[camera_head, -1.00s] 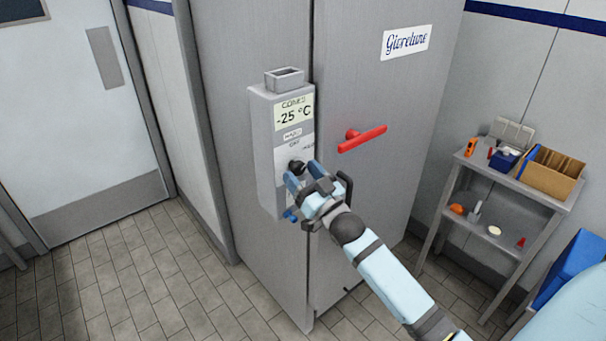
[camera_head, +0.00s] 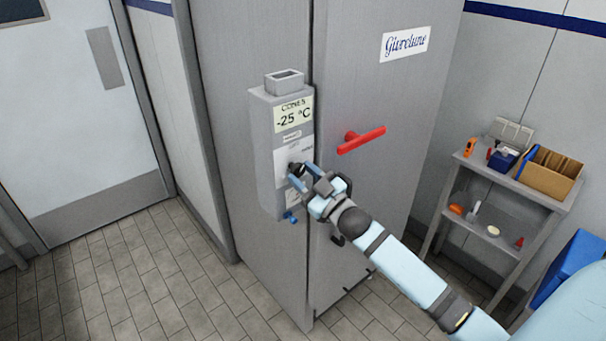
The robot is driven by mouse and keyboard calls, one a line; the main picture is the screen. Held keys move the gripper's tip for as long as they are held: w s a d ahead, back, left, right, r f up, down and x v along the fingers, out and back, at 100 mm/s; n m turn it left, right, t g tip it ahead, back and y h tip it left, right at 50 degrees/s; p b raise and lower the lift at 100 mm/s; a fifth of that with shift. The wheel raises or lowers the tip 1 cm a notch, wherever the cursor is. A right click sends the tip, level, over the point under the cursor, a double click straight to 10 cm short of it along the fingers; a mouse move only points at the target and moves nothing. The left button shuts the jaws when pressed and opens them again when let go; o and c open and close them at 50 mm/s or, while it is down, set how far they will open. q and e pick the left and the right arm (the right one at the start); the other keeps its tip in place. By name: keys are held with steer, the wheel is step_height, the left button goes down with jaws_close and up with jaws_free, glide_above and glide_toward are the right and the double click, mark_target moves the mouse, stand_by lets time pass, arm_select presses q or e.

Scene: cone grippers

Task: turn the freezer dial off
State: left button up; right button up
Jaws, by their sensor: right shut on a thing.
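The freezer (camera_head: 370,95) is a tall grey cabinet in the middle of the head view. A grey control box (camera_head: 267,160) is fixed to its front, with a display reading -25 °C. The black dial (camera_head: 296,168) sits on the box's front panel below the display. My right gripper (camera_head: 302,177) reaches in from the lower right and is shut on the dial, its blue fingers on either side. The fingers partly hide the dial, and I cannot read its setting. My left gripper is not in view.
A red handle (camera_head: 361,139) sticks out of the freezer door, above and right of my right gripper. A small blue part (camera_head: 290,217) is low on the control box. A grey shelf rack (camera_head: 510,190) with a cardboard box (camera_head: 548,172) stands at right. The tiled floor at left is clear.

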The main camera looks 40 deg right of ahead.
steer(key=n+g+y, duration=0.1)
steer(key=n, duration=0.2)
steer(key=n+y+p, duration=0.1)
steer(key=n, duration=0.1)
steer(key=n+g+y+p, duration=0.1)
steer(key=n, duration=0.2)
steer(key=shift+d+r+n+g, duration=0.25)
steer(key=shift+n+g, duration=0.05)
steer(key=shift+n+p, duration=0.35)
steer(key=shift+n, duration=0.15)
steer(key=shift+g, duration=0.3)
steer(key=shift+n, duration=0.3)
steer(key=o, duration=0.9)
steer(key=shift+f, duration=0.1)
steer(key=shift+s+d+f, duration=0.1)
steer(key=shift+s, duration=0.15)
steer(key=b+v, duration=0.2)
steer(key=v, duration=1.1)
steer(key=shift+d+b, duration=0.1)
steer(key=shift+b, duration=0.3)
